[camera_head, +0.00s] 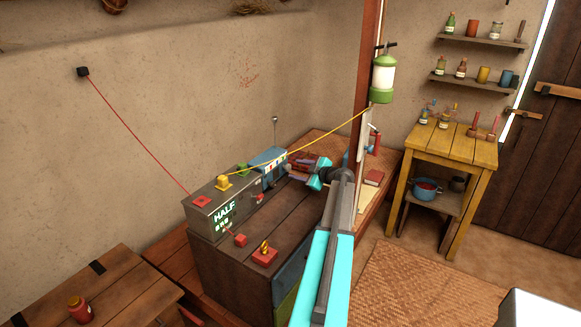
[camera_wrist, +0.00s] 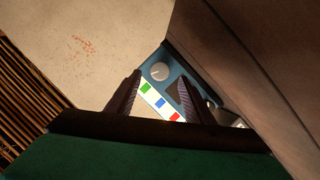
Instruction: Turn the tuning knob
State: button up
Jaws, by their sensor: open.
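A blue box (camera_head: 266,160) with an aerial stands on the dark wooden chest against the wall. My gripper (camera_head: 290,168) is at the right of the blue box. In the wrist view my gripper (camera_wrist: 160,78) is open and empty, with the knob seen between its fingertips. I cannot tell how far the fingertips are from the knob. The knob is not clear in the head view.
A grey box (camera_head: 223,212) reading HALF stands left of the blue box, with a yellow piece (camera_head: 223,183) on top. A yellow cord runs from there to a wooden post (camera_head: 368,60), passing above the blue box.

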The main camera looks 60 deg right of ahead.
aim_at(289, 168)
jog(key=shift+p+x, duration=0.85)
jog(key=shift+x, duration=1.55)
jog(key=shift+c, duration=0.5)
jog(key=c, duration=1)
jog(key=shift+o, duration=0.3)
